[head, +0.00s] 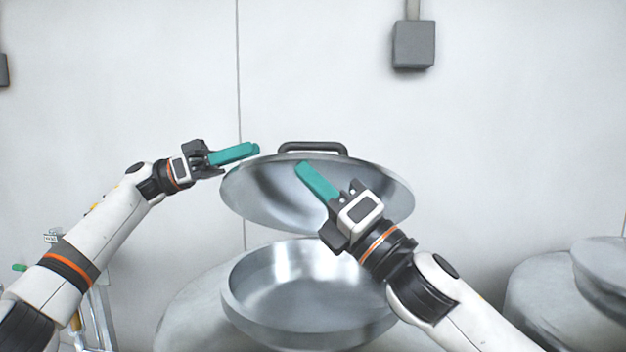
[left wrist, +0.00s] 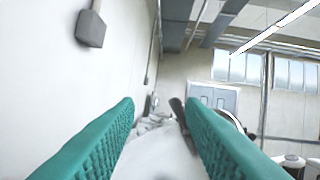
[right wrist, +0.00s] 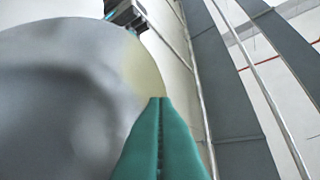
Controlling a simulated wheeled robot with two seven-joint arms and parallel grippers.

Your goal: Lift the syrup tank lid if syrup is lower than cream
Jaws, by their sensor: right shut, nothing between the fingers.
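A round metal lid (head: 370,195) with a dark handle (head: 312,148) stands tilted up, its hollow underside towards me, above a round metal tank opening (head: 235,300). No label shows which tank it is, and I cannot make out a liquid level inside. My right gripper (head: 303,167) is shut and empty in front of the lid's underside; in the right wrist view its closed fingers (right wrist: 160,100) overlap the big grey lid (right wrist: 60,90). I cannot tell if they touch. My left gripper (head: 255,149) is open and empty, just left of the lid's upper edge.
Another pale rounded tank with a lid (head: 605,265) stands at the right edge. A grey box (head: 414,44) hangs on the white wall behind. A metal frame (head: 100,315) with small items is at lower left, beside my left arm.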

